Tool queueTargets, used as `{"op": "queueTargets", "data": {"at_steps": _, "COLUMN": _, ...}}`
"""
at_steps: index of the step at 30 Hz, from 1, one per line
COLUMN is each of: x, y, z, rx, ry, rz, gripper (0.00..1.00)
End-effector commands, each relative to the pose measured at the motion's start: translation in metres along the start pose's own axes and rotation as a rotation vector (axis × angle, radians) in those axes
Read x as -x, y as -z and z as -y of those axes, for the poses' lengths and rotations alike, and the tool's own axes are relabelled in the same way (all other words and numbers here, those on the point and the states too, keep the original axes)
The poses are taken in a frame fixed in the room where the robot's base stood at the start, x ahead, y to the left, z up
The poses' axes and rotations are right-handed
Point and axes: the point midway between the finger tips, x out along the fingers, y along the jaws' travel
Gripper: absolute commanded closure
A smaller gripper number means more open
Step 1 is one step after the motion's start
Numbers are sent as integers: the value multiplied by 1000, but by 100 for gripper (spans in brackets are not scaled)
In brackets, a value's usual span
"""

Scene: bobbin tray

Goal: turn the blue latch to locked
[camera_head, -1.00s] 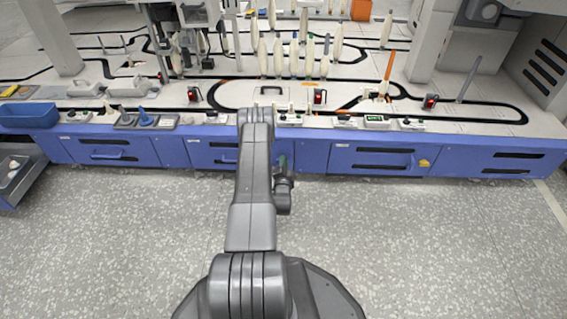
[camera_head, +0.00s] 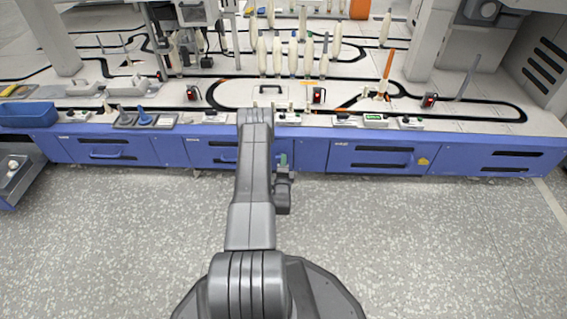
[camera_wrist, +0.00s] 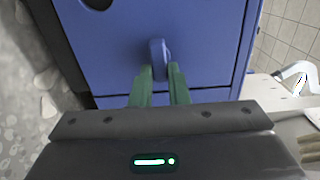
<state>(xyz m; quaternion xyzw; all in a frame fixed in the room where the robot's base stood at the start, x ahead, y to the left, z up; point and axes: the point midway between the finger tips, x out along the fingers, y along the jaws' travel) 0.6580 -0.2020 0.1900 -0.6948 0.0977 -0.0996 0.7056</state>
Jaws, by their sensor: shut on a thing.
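The blue latch (camera_wrist: 158,58) is a rounded blue handle on a blue cabinet front (camera_wrist: 120,45) in the wrist view. My gripper (camera_wrist: 160,72) has its green fingers shut on the lower part of the latch, one finger on each side. The latch stands nearly upright in the picture, with a slight tilt. In the head view my gripper (camera_head: 283,160) is at the blue cabinet front, mostly hidden by my arm, and the latch is hidden there.
The blue cabinets (camera_head: 370,159) carry a white worktop (camera_head: 225,100) with black tracks, several white bobbins (camera_head: 262,55) and small control boxes. A blue bin (camera_head: 28,114) stands at the left. The speckled floor in front is clear.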

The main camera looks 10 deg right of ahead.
Motion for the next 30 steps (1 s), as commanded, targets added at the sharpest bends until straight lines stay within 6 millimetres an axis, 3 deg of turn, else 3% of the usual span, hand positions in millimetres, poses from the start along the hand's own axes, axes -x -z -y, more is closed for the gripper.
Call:
{"op": "queueTargets", "data": {"at_steps": 8, "x": 0, "y": 0, "z": -1, "rx": -1, "ry": -2, "rz": -1, "gripper": 100}}
{"op": "queueTargets", "data": {"at_steps": 9, "x": 0, "y": 0, "z": -1, "rx": -1, "ry": -2, "rz": -1, "gripper": 83}}
{"op": "queueTargets", "data": {"at_steps": 12, "x": 0, "y": 0, "z": -1, "rx": -1, "ry": -2, "rz": -1, "gripper": 64}}
{"op": "queueTargets", "data": {"at_steps": 23, "x": 4, "y": 0, "z": 0, "rx": 0, "ry": -2, "rz": 0, "gripper": 64}}
{"op": "queueTargets", "data": {"at_steps": 30, "x": 45, "y": 0, "z": 2, "rx": 1, "ry": -6, "rz": 1, "gripper": 64}}
